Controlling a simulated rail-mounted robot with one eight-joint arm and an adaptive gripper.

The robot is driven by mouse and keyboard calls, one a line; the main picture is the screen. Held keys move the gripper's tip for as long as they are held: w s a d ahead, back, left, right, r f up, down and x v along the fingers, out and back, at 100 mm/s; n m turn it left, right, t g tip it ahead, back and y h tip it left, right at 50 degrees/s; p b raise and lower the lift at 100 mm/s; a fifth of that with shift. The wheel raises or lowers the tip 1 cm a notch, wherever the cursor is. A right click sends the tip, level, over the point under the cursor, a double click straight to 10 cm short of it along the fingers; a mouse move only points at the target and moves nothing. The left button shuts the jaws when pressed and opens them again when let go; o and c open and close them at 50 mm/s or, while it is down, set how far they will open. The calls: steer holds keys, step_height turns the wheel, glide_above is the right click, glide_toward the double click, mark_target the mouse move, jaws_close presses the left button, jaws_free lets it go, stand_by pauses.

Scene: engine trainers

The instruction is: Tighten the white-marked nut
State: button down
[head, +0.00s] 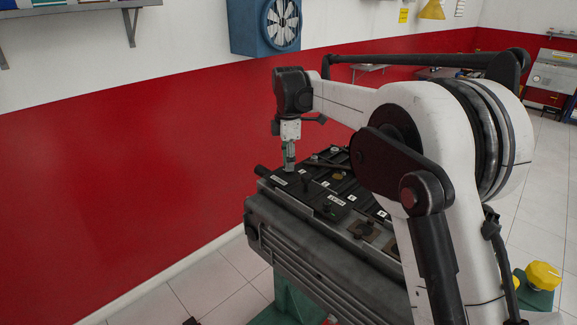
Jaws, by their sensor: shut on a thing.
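My gripper (289,160) points straight down over the far left end of a dark engine trainer (320,240). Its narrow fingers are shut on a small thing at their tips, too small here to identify. The tips are at or just above the trainer's top; I cannot tell whether they touch it. I cannot make out a white-marked nut; it may be hidden at the fingertips or by my arm. Several small white labels (337,200) with dark marks lie on the black top. My arm covers the trainer's right part.
The trainer stands on a green stand (292,300). A red and white wall (120,190) runs behind it, with a blue fan unit (268,26) and a shelf (75,12). A yellow-topped object (542,275) is at lower right. Tiled floor at lower left is mostly clear.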

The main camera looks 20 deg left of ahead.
steer(key=m+b, duration=0.1)
steer(key=m, duration=0.2)
steer(key=shift+m, duration=0.4)
steer(key=m+b, duration=0.1)
steer(key=m, duration=0.2)
steer(key=shift+m, duration=0.3)
steer(key=m, duration=0.3)
steer(key=shift+m, duration=0.3)
steer(key=m+b, duration=0.1)
steer(key=m, duration=0.2)
steer(key=shift+m, duration=0.3)
steer(key=m, duration=0.3)
steer(key=shift+m, duration=0.3)
steer(key=m, duration=0.3)
steer(key=shift+m+b, duration=0.3)
steer(key=shift+m, duration=0.1)
steer(key=m, duration=0.3)
steer(key=shift+m, duration=2.1)
